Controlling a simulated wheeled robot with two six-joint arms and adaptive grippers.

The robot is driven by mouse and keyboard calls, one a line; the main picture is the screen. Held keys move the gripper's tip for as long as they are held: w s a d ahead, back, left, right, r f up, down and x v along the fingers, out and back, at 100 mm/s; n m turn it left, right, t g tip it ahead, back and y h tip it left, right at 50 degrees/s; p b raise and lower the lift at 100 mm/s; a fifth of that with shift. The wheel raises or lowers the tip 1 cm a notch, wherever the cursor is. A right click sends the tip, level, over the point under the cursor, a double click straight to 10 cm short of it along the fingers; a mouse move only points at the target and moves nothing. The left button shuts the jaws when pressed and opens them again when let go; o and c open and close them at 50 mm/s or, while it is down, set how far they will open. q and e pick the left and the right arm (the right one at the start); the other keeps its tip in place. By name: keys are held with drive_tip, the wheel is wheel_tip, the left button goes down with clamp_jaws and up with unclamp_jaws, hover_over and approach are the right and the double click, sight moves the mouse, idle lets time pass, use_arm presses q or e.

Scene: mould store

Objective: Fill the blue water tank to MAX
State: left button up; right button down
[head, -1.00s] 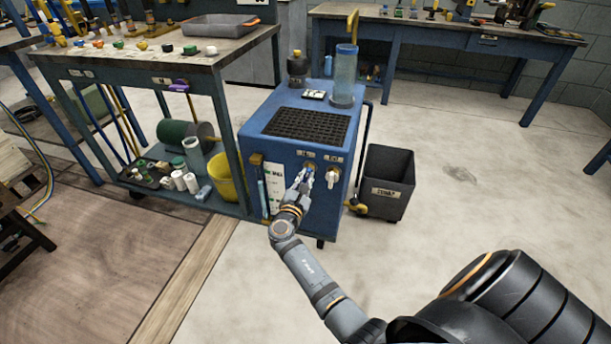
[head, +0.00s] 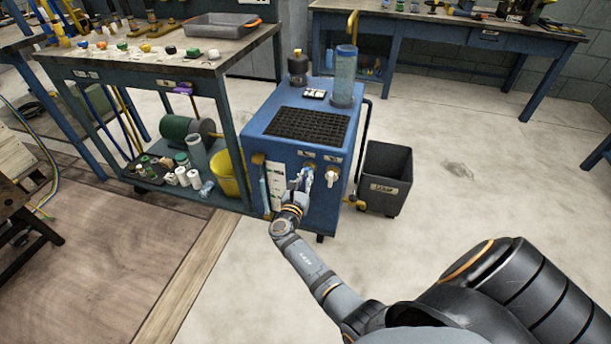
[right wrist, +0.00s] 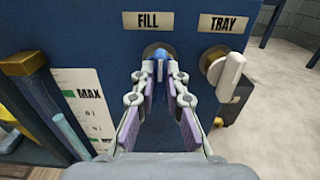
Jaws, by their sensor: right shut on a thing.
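The blue water tank (head: 285,150) is a blue cabinet with a black grille on top. My right gripper (right wrist: 160,72) is shut on the FILL tap handle (right wrist: 159,68), a blue piece mostly hidden between the fingers, below the FILL label (right wrist: 148,21). The right gripper shows at the tank front in the head view too (head: 304,180). The white-levered TRAY tap (right wrist: 229,75) is to its right, apart. My left gripper is out of view.
A tall clear bluish cylinder (head: 344,82) and a dark bottle (head: 298,68) stand on the tank. A dark bin (head: 386,178) is at its right. A workbench (head: 150,55) with a yellow bucket (head: 224,172) below is at left. The floor at right is clear.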

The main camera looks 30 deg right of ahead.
idle(0.4)
drive_tip(key=c, duration=1.4)
unclamp_jaws()
wheel_tip(320, 180, up, 10)
drive_tip(key=shift+f, duration=0.1)
